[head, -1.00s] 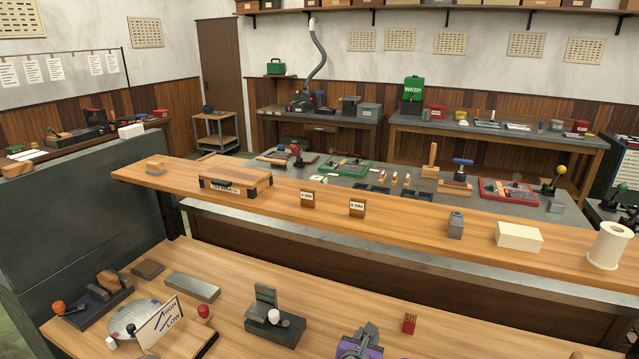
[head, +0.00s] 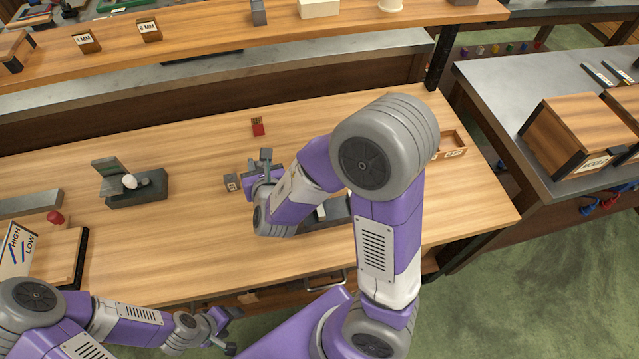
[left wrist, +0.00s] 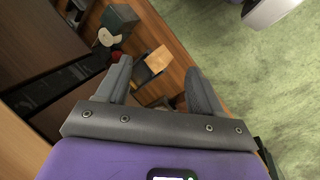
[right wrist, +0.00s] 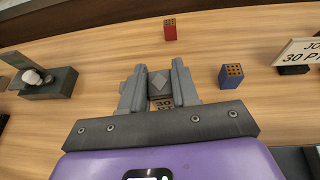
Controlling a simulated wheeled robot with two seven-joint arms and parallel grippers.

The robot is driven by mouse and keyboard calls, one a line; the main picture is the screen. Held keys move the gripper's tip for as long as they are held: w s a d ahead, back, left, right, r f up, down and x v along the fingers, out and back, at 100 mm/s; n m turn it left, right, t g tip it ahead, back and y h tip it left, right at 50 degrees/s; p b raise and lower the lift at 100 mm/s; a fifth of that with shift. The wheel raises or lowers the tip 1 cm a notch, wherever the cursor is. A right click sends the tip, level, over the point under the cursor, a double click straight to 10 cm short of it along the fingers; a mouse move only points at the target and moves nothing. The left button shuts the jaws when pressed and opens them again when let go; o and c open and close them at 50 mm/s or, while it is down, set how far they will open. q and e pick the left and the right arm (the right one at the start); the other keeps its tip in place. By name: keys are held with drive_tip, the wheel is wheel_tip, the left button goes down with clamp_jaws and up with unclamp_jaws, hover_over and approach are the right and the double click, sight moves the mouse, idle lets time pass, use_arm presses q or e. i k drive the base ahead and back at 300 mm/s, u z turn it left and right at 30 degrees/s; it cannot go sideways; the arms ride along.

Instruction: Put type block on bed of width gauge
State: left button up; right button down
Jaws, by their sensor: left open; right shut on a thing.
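The type block (right wrist: 160,84) is a small grey block with a diamond mark and a "30" label; it also shows in the head view (head: 232,183). My right gripper (right wrist: 160,90) is shut on it above the bench; the gap below is hard to judge. A dark grey device (head: 140,190) with an upright plate and white knob, likely the width gauge, stands left of that gripper. It also shows at left in the right wrist view (right wrist: 48,84). My left gripper (head: 222,328) is open and empty by the bench's front edge, and its fingers (left wrist: 160,90) are apart.
A red block (head: 258,128) stands behind my right gripper. A blue holed block (right wrist: 231,75) and a "30 PT" sign (right wrist: 300,51) stand right of it. A HIGH/LOW sign (head: 14,248) and a red knob (head: 55,217) are at the left. The bench between the device and gripper is clear.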

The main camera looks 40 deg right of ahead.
sight(333, 209)
drive_tip(key=k, duration=1.2)
drive_tip(key=z, duration=0.85)
drive_tip(key=i, duration=0.8)
drive_tip(key=u, duration=0.1)
